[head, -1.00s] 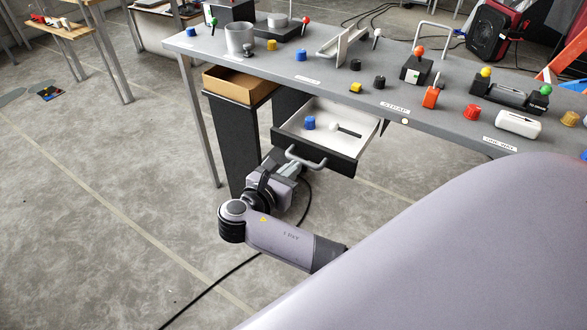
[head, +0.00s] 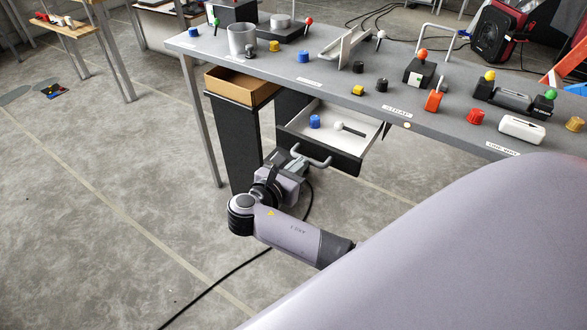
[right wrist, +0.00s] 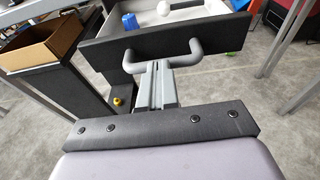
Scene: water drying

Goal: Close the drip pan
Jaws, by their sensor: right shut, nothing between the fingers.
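The drip pan appears to be the white-lined drawer with a black front (head: 345,164) under the workbench; it stands open. A grey U-shaped handle (head: 318,160) sticks out of its front and also shows in the right wrist view (right wrist: 190,54). A blue knob-like piece (head: 315,121) and a white-headed piece (head: 338,126) lie inside. My right gripper (head: 296,158) is shut and empty at the handle, outside the drawer front. In the right wrist view its fingertips (right wrist: 156,70) are at the handle's bar; contact is unclear. My left gripper is out of view.
The grey workbench (head: 290,68) above carries a metal cup (head: 241,39), coloured knobs and fixtures. An open brown box (head: 241,87) on a black stand is left of the drawer. Bench legs stand nearby. The floor in front is mostly clear, with a black cable.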

